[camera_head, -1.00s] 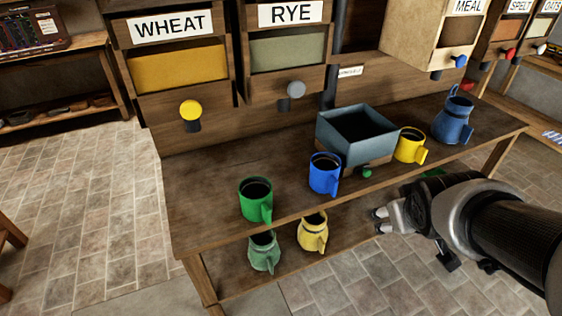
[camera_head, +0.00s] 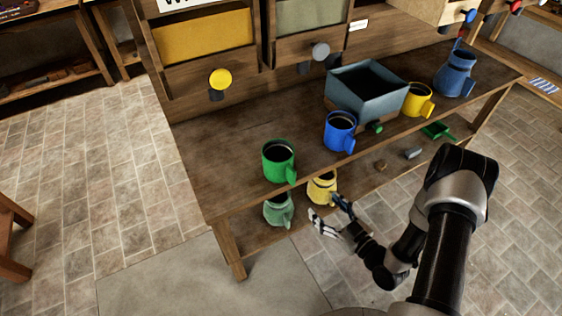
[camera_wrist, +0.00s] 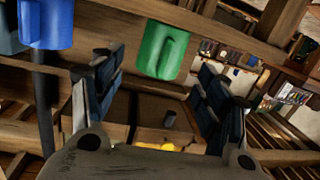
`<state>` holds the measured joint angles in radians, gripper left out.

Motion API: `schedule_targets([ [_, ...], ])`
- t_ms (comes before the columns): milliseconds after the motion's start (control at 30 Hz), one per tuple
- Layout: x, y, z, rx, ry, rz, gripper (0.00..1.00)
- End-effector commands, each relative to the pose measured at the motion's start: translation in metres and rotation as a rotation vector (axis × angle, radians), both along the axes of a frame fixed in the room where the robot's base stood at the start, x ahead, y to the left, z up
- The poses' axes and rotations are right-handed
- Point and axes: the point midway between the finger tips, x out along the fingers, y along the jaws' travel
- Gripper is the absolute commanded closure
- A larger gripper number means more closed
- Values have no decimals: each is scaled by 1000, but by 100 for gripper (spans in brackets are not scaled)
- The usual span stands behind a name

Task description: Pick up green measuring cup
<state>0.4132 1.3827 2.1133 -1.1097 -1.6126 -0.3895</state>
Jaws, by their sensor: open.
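A green cup (camera_head: 278,160) with a handle stands upright on the table top near its front edge, left of a blue cup (camera_head: 340,131). In the wrist view the green cup (camera_wrist: 163,48) shows ahead, just above the space between the fingers, and its handle faces me. The blue cup also shows in the wrist view (camera_wrist: 46,20) at upper left. My gripper (camera_head: 330,214) is in front of the table, lower than the top and to the right of the green cup. In the wrist view my gripper (camera_wrist: 160,76) has its fingers wide apart with nothing held.
A green jug (camera_head: 278,210) and a yellow jug (camera_head: 321,188) stand on the lower shelf, close to my gripper. A grey-blue bin (camera_head: 350,98), yellow cup (camera_head: 418,100) and blue jug (camera_head: 455,75) stand farther right. The table top (camera_head: 222,160) left of the green cup is bare.

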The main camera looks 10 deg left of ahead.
Motion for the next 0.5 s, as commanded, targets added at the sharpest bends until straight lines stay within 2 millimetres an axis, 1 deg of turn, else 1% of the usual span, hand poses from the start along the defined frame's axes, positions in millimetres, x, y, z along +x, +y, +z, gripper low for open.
schedule_targets([
  [33, -9, 2, -2, 44, -9, -6, 32],
  [100, -18, 4, -2, 89, -25, -12, 32],
  [167, -22, 5, -2, 114, -35, -13, 32],
  [233, -21, 9, -1, 127, -42, -14, 32],
  [367, -7, 23, -2, 130, -47, -8, 32],
  [500, 17, 43, -2, 129, -47, -8, 32],
])
